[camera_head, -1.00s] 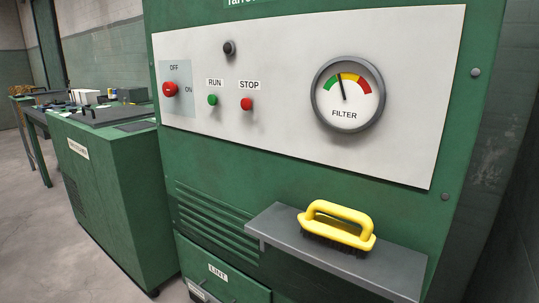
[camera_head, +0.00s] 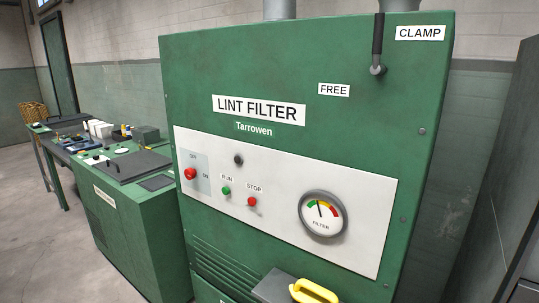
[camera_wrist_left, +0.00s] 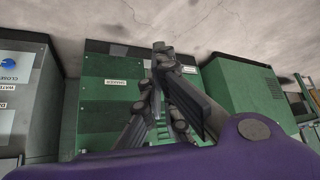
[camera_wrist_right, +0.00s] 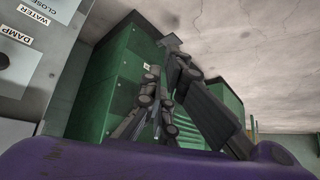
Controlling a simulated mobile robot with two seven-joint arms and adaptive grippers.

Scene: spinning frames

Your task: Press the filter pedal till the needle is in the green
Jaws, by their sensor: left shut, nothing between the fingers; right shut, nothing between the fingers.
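The green lint filter cabinet (camera_head: 300,60) fills the middle of the head view. Its round filter gauge (camera_head: 322,214) sits at the right of the white panel (camera_head: 280,248). The needle (camera_head: 319,208) points up and slightly left, near where the green meets the yellow; the exact side is hard to tell. No pedal shows in any view. My left gripper (camera_wrist_left: 162,95) is shut and empty in the left wrist view. My right gripper (camera_wrist_right: 165,90) is shut and empty in the right wrist view. Neither shows in the head view.
The panel has a red off/on knob (camera_head: 190,174), a green run button (camera_head: 226,191) and a red stop button (camera_head: 252,202). A lever (camera_head: 377,45) stands by the clamp label. A yellow-handled brush (camera_head: 313,291) lies on the grey shelf (camera_head: 271,286). Green benches (camera_head: 130,220) stand left.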

